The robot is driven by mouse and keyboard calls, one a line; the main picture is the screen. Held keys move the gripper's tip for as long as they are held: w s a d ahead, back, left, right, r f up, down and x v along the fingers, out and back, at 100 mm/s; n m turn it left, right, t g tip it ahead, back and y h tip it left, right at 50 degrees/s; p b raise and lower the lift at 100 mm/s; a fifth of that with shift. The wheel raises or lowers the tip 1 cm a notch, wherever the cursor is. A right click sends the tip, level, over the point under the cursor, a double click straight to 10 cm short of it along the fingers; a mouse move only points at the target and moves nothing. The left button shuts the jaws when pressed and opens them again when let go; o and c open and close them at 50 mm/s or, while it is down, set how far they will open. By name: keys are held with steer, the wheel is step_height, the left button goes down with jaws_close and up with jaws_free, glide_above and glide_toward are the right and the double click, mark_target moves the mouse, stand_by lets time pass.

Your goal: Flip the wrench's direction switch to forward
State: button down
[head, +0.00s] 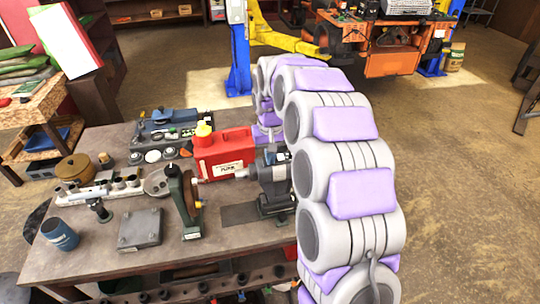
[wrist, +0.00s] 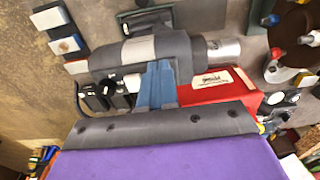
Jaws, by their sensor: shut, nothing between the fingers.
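The wrench (head: 268,172) is a dark grey and black power tool with a silver nose, set at the right side of the workbench (head: 110,275). In the wrist view the wrench (wrist: 172,50) lies across the upper part, its silver nose pointing right. My gripper (wrist: 157,68) shows there as narrow blue-grey fingers, shut and empty. The fingertips overlap the wrench's body in the picture; I cannot tell whether they touch it.
A red jug (head: 225,155) stands right behind the wrench's nose. A bench tool with a round disc (head: 184,195) and a grey metal block (head: 141,229) are to its left. Several small parts crowd the bench's far left. The floor (head: 460,190) at right is clear.

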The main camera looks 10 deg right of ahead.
steer(key=shift+w+r+p, duration=0.25)
steer(key=shift+w+p, duration=0.25)
steer(key=shift+w, duration=0.4)
steer(key=shift+s, duration=0.1)
step_height(320, 180, up, 14)
steer(key=w+p, duration=0.2)
steer(key=shift+w+f, duration=0.2)
steer(key=shift+w, duration=0.2)
steer(key=shift+s, duration=0.1)
